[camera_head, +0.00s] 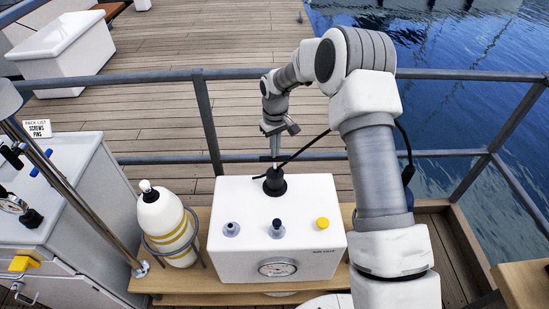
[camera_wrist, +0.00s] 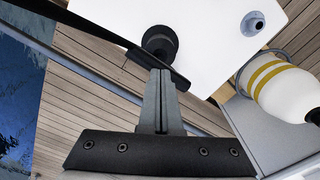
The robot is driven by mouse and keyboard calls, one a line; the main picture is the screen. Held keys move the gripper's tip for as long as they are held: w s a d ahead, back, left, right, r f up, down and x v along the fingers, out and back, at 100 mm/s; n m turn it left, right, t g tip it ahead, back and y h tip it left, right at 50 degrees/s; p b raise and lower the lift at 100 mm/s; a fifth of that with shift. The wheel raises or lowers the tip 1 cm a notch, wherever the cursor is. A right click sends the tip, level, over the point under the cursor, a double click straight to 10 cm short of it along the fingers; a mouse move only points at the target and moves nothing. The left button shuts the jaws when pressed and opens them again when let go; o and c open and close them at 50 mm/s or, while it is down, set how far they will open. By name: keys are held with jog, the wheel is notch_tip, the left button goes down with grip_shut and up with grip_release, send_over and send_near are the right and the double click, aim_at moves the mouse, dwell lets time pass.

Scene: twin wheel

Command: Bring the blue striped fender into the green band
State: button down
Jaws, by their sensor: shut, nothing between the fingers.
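My gripper (camera_head: 275,150) points down above the white pump box (camera_head: 235,255). Its fingers are shut and empty in the wrist view (camera_wrist: 160,100), with the tips close to a black round fitting (camera_wrist: 160,40) on the box top. A thin black bar or hose crosses by the fingertips; I cannot tell whether they touch it. A round gauge (camera_head: 277,268) is on the box front; no green band is readable.
Grey, dark blue and yellow (camera_head: 322,223) knobs sit on the box top. A grey railing (camera_head: 200,115) runs behind, with water to the right. A cabinet with a "screws, pins" sign (camera_head: 38,129) stands left. A white tub (camera_head: 65,50) is on the deck beyond.

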jog(key=shift+f+b, duration=1)
jog(key=shift+f, duration=1)
jog(key=shift+r, duration=0.15)
jog(key=shift+r+p, duration=0.75)
jog(key=shift+r, duration=0.6)
jog(key=shift+r+p, duration=0.55)
jog(key=shift+r, duration=0.4)
